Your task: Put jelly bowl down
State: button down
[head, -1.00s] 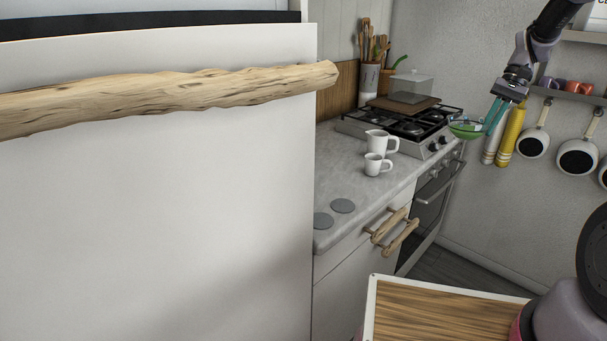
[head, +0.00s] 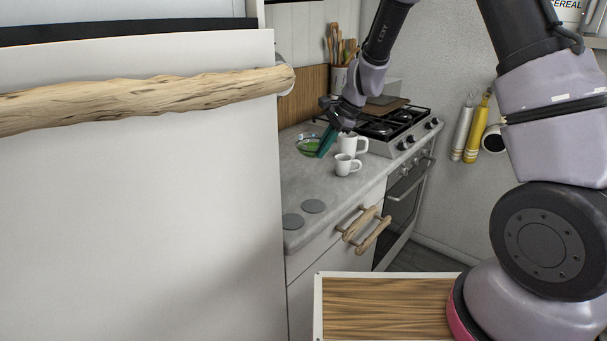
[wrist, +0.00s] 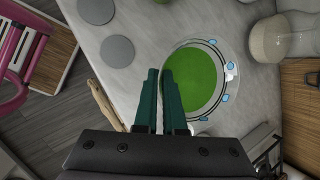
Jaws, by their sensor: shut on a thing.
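The jelly bowl (head: 307,145) is clear with green jelly inside. It is over the back left part of the grey counter (head: 300,180), beside the white jug. My gripper (head: 324,146) is shut on the bowl's right side in the head view. In the wrist view the two teal fingers (wrist: 160,75) are close together at the bowl's left rim, and the bowl (wrist: 199,77) looks level. Whether its base touches the counter cannot be told.
A white jug (head: 352,145) and a white mug (head: 346,164) stand right of the bowl. Two grey discs (head: 314,206) lie on the front counter, with bare surface behind them. The stove (head: 395,125) is at the back right. A large white door (head: 140,200) with a driftwood handle fills the left.

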jog(key=shift+m+t, duration=0.3)
jog(key=shift+m, duration=0.3)
jog(key=f, duration=0.3)
jog(key=s+f, duration=0.1)
jog(key=f, duration=0.3)
jog(key=a+f, duration=0.1)
jog(key=f, duration=0.2)
jog(key=shift+s+f, duration=0.15)
jog(key=shift+f, duration=0.25)
jog(key=shift+f, duration=0.1)
jog(key=c, duration=1)
grip_release()
